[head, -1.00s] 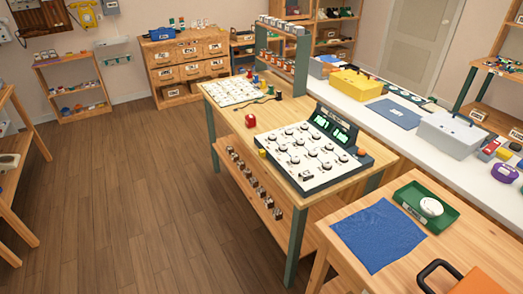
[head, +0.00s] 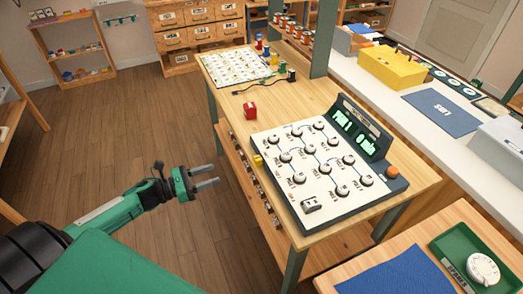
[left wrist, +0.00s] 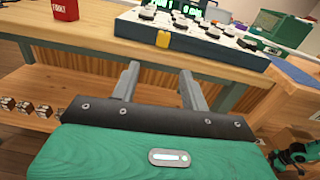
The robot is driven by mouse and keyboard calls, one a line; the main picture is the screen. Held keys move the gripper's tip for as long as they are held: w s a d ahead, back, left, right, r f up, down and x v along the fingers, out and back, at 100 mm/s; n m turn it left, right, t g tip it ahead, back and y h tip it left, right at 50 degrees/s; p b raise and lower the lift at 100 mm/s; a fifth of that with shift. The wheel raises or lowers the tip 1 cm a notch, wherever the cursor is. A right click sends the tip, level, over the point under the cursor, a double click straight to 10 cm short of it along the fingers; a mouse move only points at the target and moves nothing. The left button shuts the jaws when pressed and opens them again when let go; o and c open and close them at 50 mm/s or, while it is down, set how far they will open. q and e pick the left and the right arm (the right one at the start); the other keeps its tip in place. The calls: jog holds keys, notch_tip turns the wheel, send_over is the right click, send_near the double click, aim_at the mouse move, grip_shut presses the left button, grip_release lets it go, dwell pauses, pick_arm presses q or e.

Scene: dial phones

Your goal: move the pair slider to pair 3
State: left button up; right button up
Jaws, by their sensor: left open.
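The white-topped dial panel (head: 318,165) lies on the wooden table, with several round black-and-white knobs and a raised green-lit display (head: 358,134) that seems to read PAIR 1 and 0 min. A yellow tab (head: 258,160) sits on the panel's near left edge and also shows in the left wrist view (left wrist: 163,40); it may be the pair slider, but I cannot read a label. My left gripper (head: 217,175) is open and empty, left of the table and apart from the panel. A small green and black part (left wrist: 298,155) low in the left wrist view may be my right gripper.
A red block (head: 250,111) stands on the table left of the panel. A white chart board (head: 237,66) and a cable lie farther back. A green tray (head: 457,254) and blue cloth (head: 392,275) are on the nearer table. The floor at left is open.

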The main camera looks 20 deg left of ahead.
aim_at(254, 160)
pick_arm(q)
jog(key=shift+m, duration=0.4)
jog(key=x, duration=0.4)
jog(key=r+x, duration=0.1)
jog(key=x, duration=0.7)
jog(key=shift+w+d+r, duration=0.1)
jog(key=shift+d+r, duration=0.05)
jog(key=shift+d, duration=0.2)
jog(key=shift+w+d, duration=0.45)
jog(key=shift+w, duration=0.05)
pick_arm(e)
jog(key=shift+s+f, duration=0.1)
jog(key=shift+s, duration=0.55)
jog(key=shift+d, duration=0.1)
pick_arm(q)
grip_shut()
pick_arm(e)
jog(key=shift+w+d, duration=0.1)
